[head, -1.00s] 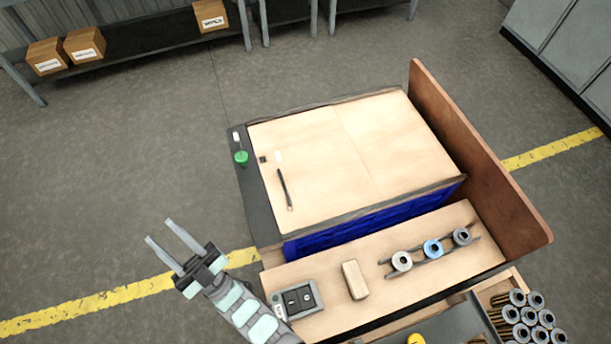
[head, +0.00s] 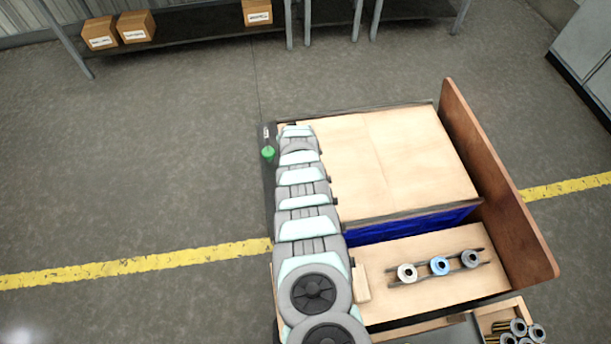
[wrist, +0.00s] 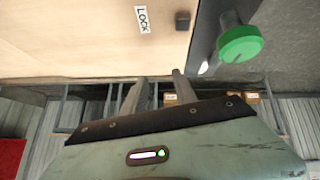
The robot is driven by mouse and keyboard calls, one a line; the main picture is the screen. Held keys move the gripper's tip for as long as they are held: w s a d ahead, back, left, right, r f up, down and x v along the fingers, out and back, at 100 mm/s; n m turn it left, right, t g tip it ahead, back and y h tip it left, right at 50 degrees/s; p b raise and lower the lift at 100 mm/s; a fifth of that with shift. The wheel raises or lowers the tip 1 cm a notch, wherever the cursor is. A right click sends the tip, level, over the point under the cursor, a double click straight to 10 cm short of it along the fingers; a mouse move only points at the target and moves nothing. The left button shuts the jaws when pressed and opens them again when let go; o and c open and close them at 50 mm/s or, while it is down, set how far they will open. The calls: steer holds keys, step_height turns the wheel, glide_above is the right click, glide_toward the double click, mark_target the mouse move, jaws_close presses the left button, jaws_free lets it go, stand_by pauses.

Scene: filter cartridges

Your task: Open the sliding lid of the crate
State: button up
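The crate's pale wooden lid (head: 400,160) lies flat over the crate, whose blue side (head: 405,226) shows below the near edge. It also fills the top left of the wrist view (wrist: 70,35), with a "LOCK" label (wrist: 142,19) and a small dark square piece (wrist: 182,20) near its edge. A green knob (head: 268,153) stands on the dark strip left of the lid; it shows large in the wrist view (wrist: 240,43). My arm covers the lid's left part and hides the dark bar there. My gripper (wrist: 159,76) is open and empty by the lid's edge; I cannot tell its height.
A brown board (head: 500,190) stands upright along the right side. In front of the crate, a wooden ledge carries a rack with three cartridges (head: 439,265) and a wooden block (head: 361,283). Several cartridges (head: 518,328) stand at the front right. Floor on the left is clear.

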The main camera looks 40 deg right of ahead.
steer(key=s+a+r+m+g+y+p, duration=0.1)
steer(key=s+a+r+g+y, duration=0.25)
steer(key=s, duration=0.45)
steer(key=s+a+r+m+g+y+p, duration=0.1)
steer(key=s+a+r+g+y, duration=0.15)
steer(key=s+r, duration=0.35)
steer(key=shift+t+y, duration=0.4)
steer(key=shift+t, duration=0.1)
steer(key=f+b, duration=0.1)
steer(key=f, duration=0.3)
steer(key=a+f, duration=0.1)
steer(key=f, duration=0.3)
steer(key=a+f+b, duration=0.1)
steer(key=f, duration=0.2)
steer(key=shift+a+f+b, duration=0.25)
steer(key=shift+f+b, duration=0.1)
steer(key=shift+f, duration=0.05)
jaws_close()
